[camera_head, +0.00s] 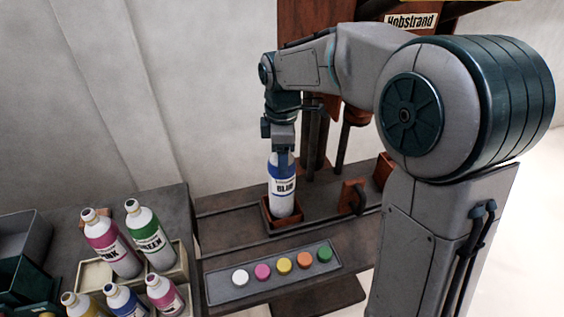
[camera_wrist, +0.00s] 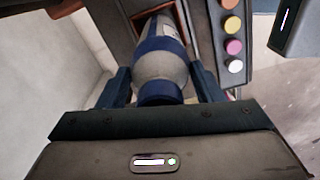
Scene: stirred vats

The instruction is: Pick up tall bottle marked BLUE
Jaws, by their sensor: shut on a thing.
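The tall bottle marked BLUE (camera_head: 283,188) is white with blue bands and stands upright in a small orange-brown holder (camera_head: 268,213) on the dark bench. My gripper (camera_head: 283,155) comes down from above and is shut on the bottle near its top. In the wrist view the bottle (camera_wrist: 162,68) sits between the two dark blue fingers of my gripper (camera_wrist: 163,88). Its lower end is at the holder, and I cannot tell whether it rests there or is slightly raised.
A panel of coloured buttons (camera_head: 218,290) lies in front of the holder. A rack (camera_head: 181,262) with pink and green bottles stands at left, with smaller bottles before it.

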